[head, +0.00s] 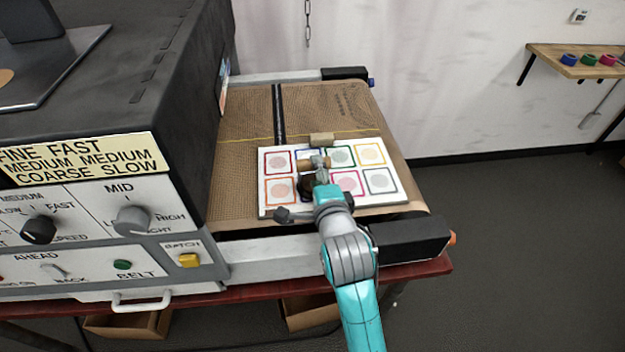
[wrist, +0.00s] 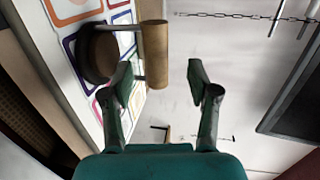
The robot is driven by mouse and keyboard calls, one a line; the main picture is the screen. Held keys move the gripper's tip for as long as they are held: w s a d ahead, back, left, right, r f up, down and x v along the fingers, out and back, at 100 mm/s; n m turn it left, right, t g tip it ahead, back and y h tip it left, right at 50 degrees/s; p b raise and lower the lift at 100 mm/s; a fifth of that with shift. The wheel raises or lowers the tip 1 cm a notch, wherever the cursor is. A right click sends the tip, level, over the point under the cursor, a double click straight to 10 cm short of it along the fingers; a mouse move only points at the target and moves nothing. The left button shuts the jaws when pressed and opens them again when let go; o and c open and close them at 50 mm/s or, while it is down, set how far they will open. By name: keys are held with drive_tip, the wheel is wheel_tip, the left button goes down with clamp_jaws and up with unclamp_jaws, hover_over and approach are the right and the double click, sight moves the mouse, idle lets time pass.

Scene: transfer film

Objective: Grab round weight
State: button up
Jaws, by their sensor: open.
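A dark round piece, which looks like the round weight (wrist: 97,52), sits on the white card (head: 283,209) on the belt; it is partly hidden by my gripper in the head view (head: 305,186). A brown wooden cylinder (wrist: 154,42) is beside it in the wrist view, and a thin bar seems to join the two. The cylinder also shows in the head view (head: 306,164). My gripper (head: 320,163) is open. In the wrist view its fingertips (wrist: 160,72) lie to either side of the cylinder's near end. I cannot tell whether they touch it.
The card carries coloured square frames. A small tan block (head: 321,139) lies just behind it on the brown mesh belt (head: 245,125). A large dark machine (head: 110,85) with a control panel stands to the left. A wall shelf (head: 588,62) with coloured rolls is far right.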

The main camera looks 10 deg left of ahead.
sight(313, 174)
drive_tip(key=x, duration=0.5)
drive_tip(key=shift+f, duration=0.2)
drive_tip(key=shift+s, duration=0.1)
clamp_jaws()
drive_tip(key=shift+r, duration=0.1)
